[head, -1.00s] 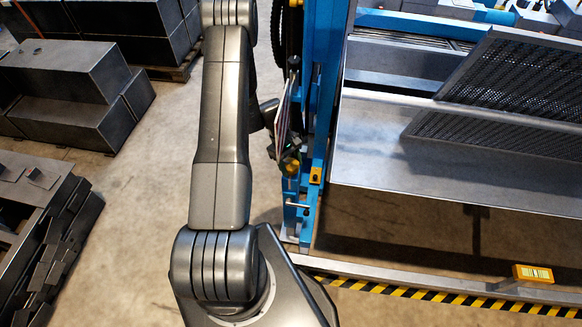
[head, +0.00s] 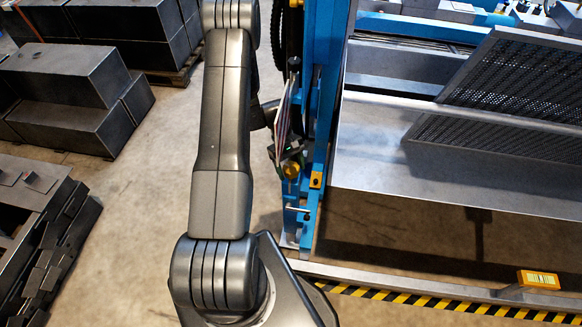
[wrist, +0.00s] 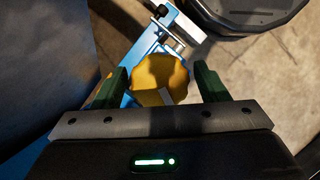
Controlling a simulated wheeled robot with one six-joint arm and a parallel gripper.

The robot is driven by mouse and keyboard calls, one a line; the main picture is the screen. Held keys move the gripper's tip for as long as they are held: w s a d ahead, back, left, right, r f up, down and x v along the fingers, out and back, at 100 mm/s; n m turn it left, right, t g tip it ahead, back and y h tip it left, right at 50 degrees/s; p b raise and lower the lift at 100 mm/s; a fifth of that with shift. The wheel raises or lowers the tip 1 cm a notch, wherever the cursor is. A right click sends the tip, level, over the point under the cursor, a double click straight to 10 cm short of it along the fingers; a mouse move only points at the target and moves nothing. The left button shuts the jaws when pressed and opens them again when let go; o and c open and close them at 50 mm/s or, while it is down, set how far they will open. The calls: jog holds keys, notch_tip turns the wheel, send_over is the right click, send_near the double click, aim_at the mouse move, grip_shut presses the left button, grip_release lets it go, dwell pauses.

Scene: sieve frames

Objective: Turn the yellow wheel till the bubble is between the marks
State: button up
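The yellow wheel (wrist: 158,75) is a lobed knob in the wrist view, between the two green fingers of my gripper (wrist: 161,80) and slightly beyond their tips. The fingers are apart, one on each side, with a narrow gap to the wheel; contact does not show.
A sieve machine with a perforated panel (head: 500,100) stands on the right. An orange box (head: 538,279) sits on the rail above a striped edge (head: 440,302). Dark blocks (head: 75,75) stand left; the floor between is clear.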

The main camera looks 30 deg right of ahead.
jog(key=shift+o, duration=0.5)
jog(key=shift+w+r+b, duration=0.3)
jog(key=shift+r+b, duration=0.05)
jog(key=shift+r, duration=0.15)
jog(key=w+a+b, duration=0.1)
jog(key=w+b, duration=0.1)
jog(key=w, duration=1)
jog(key=shift+s, duration=0.1)
jog(key=shift+c, duration=0.3)
